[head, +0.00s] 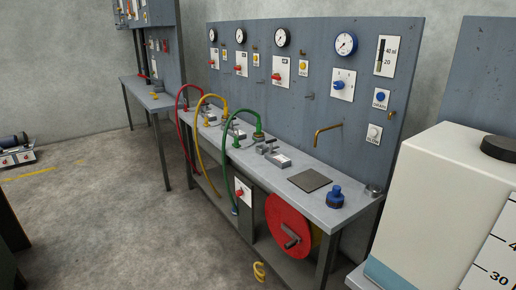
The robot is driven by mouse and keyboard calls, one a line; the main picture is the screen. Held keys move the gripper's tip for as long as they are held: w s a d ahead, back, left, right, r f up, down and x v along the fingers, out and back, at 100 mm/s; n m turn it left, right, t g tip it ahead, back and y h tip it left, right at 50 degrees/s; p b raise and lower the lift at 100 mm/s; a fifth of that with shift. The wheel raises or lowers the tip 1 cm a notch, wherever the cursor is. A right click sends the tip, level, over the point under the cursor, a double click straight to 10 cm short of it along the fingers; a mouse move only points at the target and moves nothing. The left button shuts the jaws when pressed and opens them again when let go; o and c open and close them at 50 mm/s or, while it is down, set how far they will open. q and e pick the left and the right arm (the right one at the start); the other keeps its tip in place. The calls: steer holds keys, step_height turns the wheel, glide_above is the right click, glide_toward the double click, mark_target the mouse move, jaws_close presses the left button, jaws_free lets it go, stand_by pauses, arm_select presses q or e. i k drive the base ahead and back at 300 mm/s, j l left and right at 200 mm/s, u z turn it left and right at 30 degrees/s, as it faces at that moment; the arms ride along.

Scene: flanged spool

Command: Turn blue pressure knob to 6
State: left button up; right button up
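A blue knob (341,85) sits on a white plate on the upright grey-blue panel (330,115), toward its right side. The needle reading and the knob's pointer are too small to tell. Neither of my grippers shows in the head view, and nothing visible is touching the knob.
The workbench (240,155) below the panel carries looped red, yellow and green hoses (225,135), a grey plate (310,180) and a blue fitting (335,197). A red flanged spool (288,224) sits underneath. A white tank (440,200) stands at right. Left floor is mostly clear.

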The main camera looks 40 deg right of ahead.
mark_target(339, 85)
steer(key=z, duration=1.65)
